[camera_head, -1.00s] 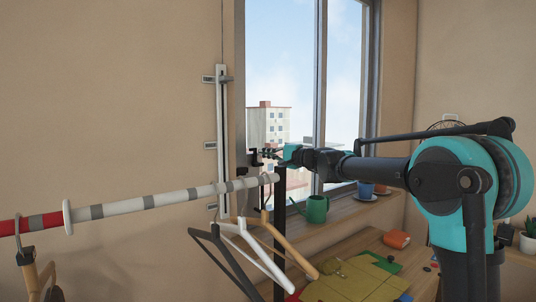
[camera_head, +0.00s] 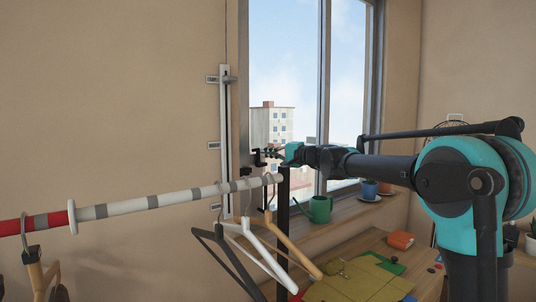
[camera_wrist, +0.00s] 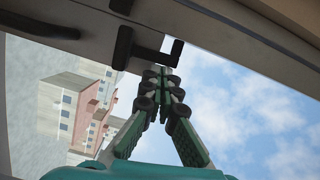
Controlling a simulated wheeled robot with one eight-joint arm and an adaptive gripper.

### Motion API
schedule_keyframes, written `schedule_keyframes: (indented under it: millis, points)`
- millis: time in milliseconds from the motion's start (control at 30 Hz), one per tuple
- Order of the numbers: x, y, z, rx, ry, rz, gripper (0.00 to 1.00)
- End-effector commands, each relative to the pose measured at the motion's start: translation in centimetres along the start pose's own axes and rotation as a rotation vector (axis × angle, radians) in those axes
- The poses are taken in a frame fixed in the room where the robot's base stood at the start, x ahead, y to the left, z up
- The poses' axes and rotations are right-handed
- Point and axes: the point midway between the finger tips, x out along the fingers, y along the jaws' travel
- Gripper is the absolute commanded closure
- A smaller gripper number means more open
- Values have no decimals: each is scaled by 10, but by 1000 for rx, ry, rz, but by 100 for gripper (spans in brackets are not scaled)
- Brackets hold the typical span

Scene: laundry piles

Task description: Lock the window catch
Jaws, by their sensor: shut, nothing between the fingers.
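The window catch (camera_wrist: 124,48) is dark and sits on the window frame. In the wrist view it has an upright bar and an arm ending in a bent tip. In the head view the catch (camera_head: 257,158) is a small black shape at the left side of the window (camera_head: 290,70). My gripper (camera_wrist: 158,74) is shut and empty, its fingertips close below the catch arm's bent tip. I cannot tell whether they touch it. In the head view my gripper (camera_head: 268,154) is just right of the catch, partly blending with it.
A striped clothes rail (camera_head: 150,201) with several hangers (camera_head: 262,250) crosses in front of the wall, below the catch. Folded cloths (camera_head: 355,282) lie on the table at lower right.

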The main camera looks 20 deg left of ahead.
Motion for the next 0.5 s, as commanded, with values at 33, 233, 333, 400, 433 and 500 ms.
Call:
schedule_keyframes:
  millis: [33, 233, 333, 400, 433, 500]
  points:
    - [0, -1, 1, -16, -1, 4, 100]
    - [2, -4, 7, -126, -2, 32, 100]
    - [3, -6, 11, -209, -1, 52, 100]
    - [3, -7, 14, -273, -2, 68, 100]
    - [4, -7, 16, -302, -2, 76, 100]
    - [5, -8, 19, -366, -2, 92, 100]
